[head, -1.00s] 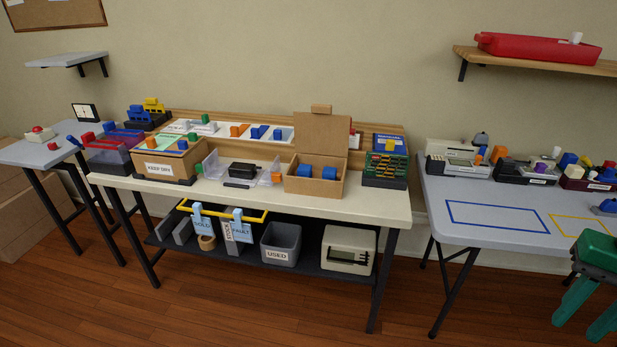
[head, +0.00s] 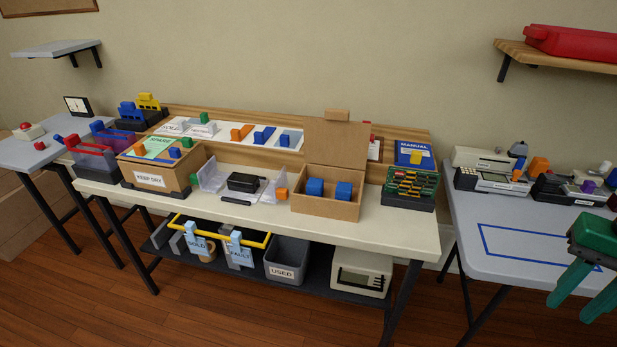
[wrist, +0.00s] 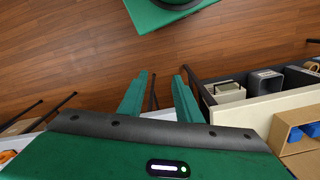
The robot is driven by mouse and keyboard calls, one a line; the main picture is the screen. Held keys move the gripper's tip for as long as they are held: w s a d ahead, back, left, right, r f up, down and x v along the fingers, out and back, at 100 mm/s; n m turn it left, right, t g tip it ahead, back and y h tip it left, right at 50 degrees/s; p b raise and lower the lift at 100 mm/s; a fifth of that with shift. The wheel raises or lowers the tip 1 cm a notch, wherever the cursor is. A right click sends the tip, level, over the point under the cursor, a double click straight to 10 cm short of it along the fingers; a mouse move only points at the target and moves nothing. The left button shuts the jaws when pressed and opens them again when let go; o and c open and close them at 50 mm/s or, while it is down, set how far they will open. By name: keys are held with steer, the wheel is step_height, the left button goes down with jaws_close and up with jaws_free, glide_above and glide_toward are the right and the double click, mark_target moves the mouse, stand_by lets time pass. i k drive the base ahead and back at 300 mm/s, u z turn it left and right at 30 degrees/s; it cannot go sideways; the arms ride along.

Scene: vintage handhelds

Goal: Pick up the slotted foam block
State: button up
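No block is labelled as the slotted foam block, and I cannot tell for sure which thing it is. A dark block (head: 407,203) holding several green boards in rows stands at the right end of the long table, right of the open cardboard box. Another dark block (head: 130,125) with blue and yellow pieces upright in it sits at the table's back left. My gripper (head: 571,309) is at the right edge of the head view, over the floor in front of the grey table, apart from both blocks. In the wrist view its fingers (wrist: 160,78) are spread and empty.
The open cardboard box (head: 325,206) holds two blue pieces. A "keep dry" box (head: 155,181), a dark handheld and clear shells share the long table (head: 400,228). The grey table (head: 470,205) at right carries several devices.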

mark_target(315, 186)
steer(key=i, duration=0.9)
steer(key=z, duration=0.1)
